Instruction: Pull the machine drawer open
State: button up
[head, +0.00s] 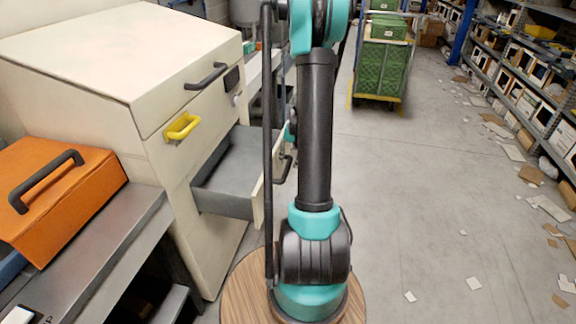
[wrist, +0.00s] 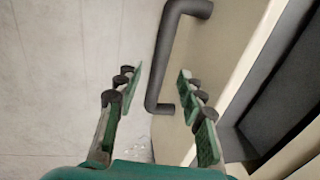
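The machine drawer (head: 222,205) stands part-way out of the cream cabinet (head: 70,70), with its grey inside showing. Its dark bar handle (head: 284,170) is on the drawer front, partly hidden behind my arm. In the wrist view the handle (wrist: 164,60) runs between the two fingers of my gripper (wrist: 160,70). The fingers are spread, with a gap on each side of the bar, so the gripper is open and holds nothing. I cannot tell how deep the bar sits between them. The drawer's dark inside (wrist: 285,75) shows at the right.
The cabinet also has a dark upper handle (head: 206,76) and a yellow handle (head: 182,126). An orange case (head: 62,190) lies on a grey bench (head: 110,250) at the left. A green cart (head: 383,65) stands behind. Floor on the right is mostly free, with scattered paper scraps.

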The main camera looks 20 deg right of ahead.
notch_tip(320, 180, up, 9)
jog(key=s+d, duration=0.1)
jog(key=shift+d+f, duration=0.15)
jog(key=shift+d, duration=0.05)
jog(key=shift+a, duration=0.1)
dwell(0.4)
